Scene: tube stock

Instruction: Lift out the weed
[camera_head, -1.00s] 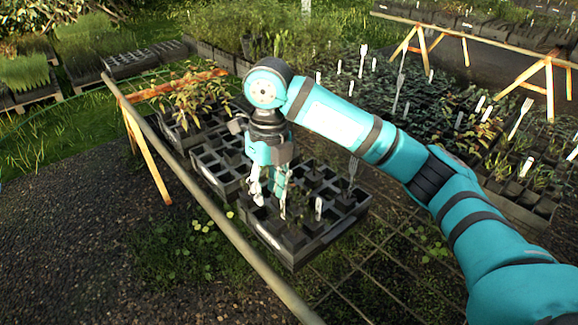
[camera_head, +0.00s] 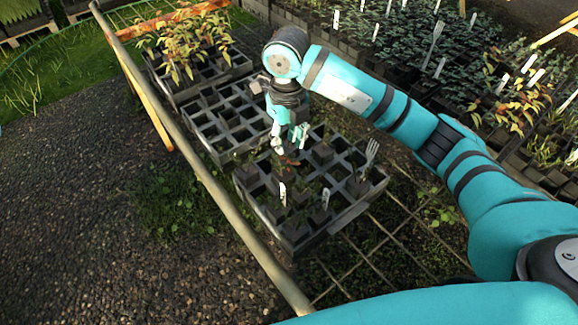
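A black cell tray (camera_head: 340,222) with small pots, some holding small seedlings, sits below my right gripper (camera_head: 289,146). The gripper points down over the tray's back left part; its fingers look apart, with nothing clearly between them. A small reddish-brown bit (camera_head: 290,160) shows just under the fingertips; I cannot tell whether it is the weed or whether they touch it. No weed stands out clearly among the dark cells. My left gripper is out of view.
A fork-shaped marker (camera_head: 370,155) and white labels (camera_head: 325,199) stand up from the tray. An emptier tray (camera_head: 222,118) and one with leafy plants (camera_head: 190,40) lie behind it. A wooden rail (camera_head: 215,190) runs along the left side.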

